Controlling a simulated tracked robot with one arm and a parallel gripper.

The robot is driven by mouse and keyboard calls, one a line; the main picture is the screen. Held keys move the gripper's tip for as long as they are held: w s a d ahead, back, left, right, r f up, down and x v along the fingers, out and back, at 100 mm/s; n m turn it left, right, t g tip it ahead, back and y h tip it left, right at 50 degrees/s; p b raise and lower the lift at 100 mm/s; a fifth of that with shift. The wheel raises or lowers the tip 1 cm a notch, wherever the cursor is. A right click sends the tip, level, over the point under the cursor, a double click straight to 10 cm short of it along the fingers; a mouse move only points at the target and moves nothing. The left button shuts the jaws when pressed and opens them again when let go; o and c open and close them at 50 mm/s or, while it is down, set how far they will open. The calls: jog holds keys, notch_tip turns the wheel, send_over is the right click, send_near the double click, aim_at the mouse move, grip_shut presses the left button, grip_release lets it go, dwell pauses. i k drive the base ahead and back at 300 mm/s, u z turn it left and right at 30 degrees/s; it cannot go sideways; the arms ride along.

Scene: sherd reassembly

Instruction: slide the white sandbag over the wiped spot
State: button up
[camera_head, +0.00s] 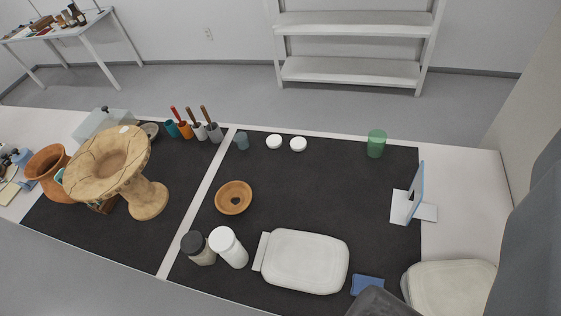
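The white sandbag (305,262) lies flat on the black mat at the front, with a pale tab on its left end. A second, cream-coloured pad (452,288) is at the lower right and is cut off by the frame's bottom edge. A dark rounded part at the bottom edge and a large grey part at the right edge look like my own body. I cannot make out two fingertips or what they hold. No wiped spot can be told apart on the dark mat.
A blue sponge (367,285) lies right of the sandbag. A white jar (228,247) and a dark-lidded jar (197,248) stand to its left. A terracotta ring (233,198), a green cup (376,143) and a small stand (413,200) are behind. The mat's middle is clear.

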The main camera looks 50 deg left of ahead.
aim_at(304, 261)
jog(key=u, duration=0.95)
jog(key=k, duration=0.65)
jog(key=z, duration=0.1)
